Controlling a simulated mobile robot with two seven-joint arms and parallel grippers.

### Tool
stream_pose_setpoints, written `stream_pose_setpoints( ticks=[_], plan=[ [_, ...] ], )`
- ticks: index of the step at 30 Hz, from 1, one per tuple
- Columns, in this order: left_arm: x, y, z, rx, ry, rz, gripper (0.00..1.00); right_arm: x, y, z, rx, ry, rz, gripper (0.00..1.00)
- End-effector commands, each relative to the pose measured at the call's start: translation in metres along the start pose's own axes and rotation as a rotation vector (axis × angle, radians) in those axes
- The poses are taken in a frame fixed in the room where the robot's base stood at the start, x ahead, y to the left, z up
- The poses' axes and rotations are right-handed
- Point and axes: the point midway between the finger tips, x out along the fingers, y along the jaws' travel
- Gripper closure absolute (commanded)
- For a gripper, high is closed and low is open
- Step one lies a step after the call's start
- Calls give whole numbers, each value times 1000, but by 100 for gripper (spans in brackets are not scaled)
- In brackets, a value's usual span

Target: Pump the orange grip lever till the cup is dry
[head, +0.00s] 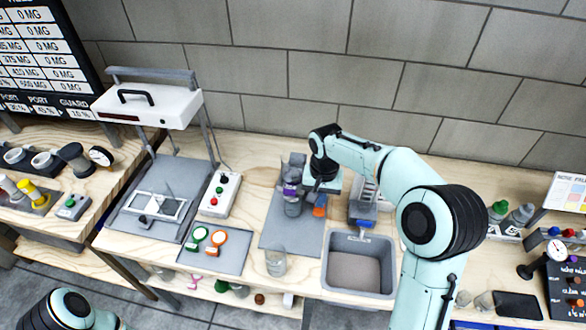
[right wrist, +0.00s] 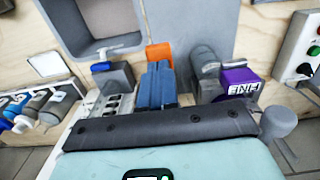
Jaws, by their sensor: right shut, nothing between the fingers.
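The orange grip lever (head: 320,207) shows just below my right gripper (head: 324,187) in the head view. In the right wrist view the orange lever (right wrist: 159,54) appears at the tips of my blue right gripper fingers (right wrist: 157,72), which are shut together with nothing between them. I cannot tell whether they touch the lever. The grey pump body with a purple band (head: 292,192) stands left of the gripper; its purple part (right wrist: 238,85) shows in the wrist view. A clear cup (head: 276,263) stands at the bench's front; its contents are unclear. My left gripper is out of view.
A grey sink (head: 358,262) lies right of the grey mat (head: 277,232). A button box (head: 221,195) and a tray (head: 231,257) with green and orange rings lie to the left. A white-topped press (head: 150,108) stands further left. The tiled wall closes the back.

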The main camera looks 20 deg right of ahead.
Motion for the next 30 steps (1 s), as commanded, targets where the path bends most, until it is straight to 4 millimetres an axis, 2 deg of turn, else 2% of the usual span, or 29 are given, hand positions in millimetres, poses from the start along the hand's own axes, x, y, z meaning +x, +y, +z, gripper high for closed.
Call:
stream_pose_setpoints(
  ticks=[14, 23, 30],
  plan=[
    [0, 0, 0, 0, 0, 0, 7, 0, 0, 0, 0, 0, 0, 100],
    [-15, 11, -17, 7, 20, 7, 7, -29, -2, -2, -1, 5, -4, 100],
    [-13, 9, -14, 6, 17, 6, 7, -46, 0, 0, 0, 2, -2, 100]
  ],
)
